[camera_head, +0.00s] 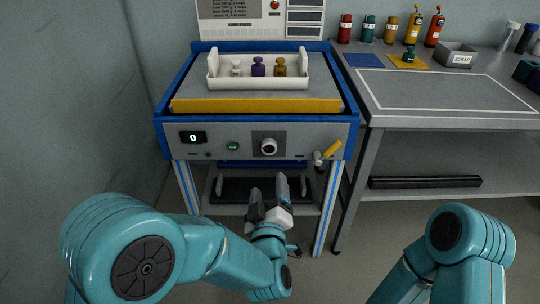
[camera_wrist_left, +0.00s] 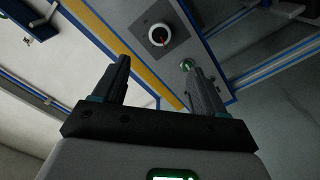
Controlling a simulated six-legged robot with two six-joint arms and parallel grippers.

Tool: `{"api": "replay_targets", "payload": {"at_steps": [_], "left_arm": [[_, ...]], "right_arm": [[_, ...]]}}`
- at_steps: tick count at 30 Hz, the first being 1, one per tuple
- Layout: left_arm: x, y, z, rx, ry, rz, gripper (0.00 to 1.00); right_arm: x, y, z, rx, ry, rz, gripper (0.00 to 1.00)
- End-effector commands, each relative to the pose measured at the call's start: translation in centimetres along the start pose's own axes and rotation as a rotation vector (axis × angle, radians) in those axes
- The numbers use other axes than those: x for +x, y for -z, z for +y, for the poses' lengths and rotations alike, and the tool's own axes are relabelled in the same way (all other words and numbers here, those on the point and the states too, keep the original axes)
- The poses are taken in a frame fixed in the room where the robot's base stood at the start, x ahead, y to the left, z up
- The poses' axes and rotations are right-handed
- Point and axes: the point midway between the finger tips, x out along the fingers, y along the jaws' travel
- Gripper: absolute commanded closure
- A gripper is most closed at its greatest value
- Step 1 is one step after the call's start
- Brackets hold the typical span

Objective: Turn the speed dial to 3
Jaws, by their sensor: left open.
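The speed dial (camera_head: 268,147) is a round white-rimmed knob on a dark square plate on the machine's grey front panel. A small display (camera_head: 193,137) left of it reads 0. In the left wrist view the dial (camera_wrist_left: 158,35) shows a red pointer mark and lies beyond the fingertips. My left gripper (camera_head: 268,188) is open and empty, below and in front of the panel, apart from the dial. Its two fingers (camera_wrist_left: 158,72) are spread in the wrist view. My right gripper is not in view; only part of that arm shows at lower right.
A green button (camera_head: 232,146) sits left of the dial, and a yellow-handled lever (camera_head: 331,150) sits right of it. A white tray (camera_head: 214,84) with three small weights stands on the machine. A grey bench (camera_head: 385,117) with bottles and a scrap bin (camera_head: 457,55) is at right.

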Motion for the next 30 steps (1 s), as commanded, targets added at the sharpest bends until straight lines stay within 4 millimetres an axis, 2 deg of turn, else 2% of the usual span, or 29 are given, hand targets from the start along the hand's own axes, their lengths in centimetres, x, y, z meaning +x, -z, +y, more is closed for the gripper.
{"api": "replay_targets", "payload": {"at_steps": [9,15,21,30], "left_arm": [[7.8,-0.2,0.0,-0.002,0.001,0.004,0.29],[11.6,-0.3,0.1,-0.001,0.001,0.000,0.29],[13.5,-0.3,0.1,0.000,0.001,-0.001,0.29],[13.8,-0.2,0.2,0.000,0.000,-0.001,0.29]], "right_arm": [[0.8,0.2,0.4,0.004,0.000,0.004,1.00],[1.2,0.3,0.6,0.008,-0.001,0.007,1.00],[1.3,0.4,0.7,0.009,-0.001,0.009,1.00],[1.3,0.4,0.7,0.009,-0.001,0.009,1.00]]}}
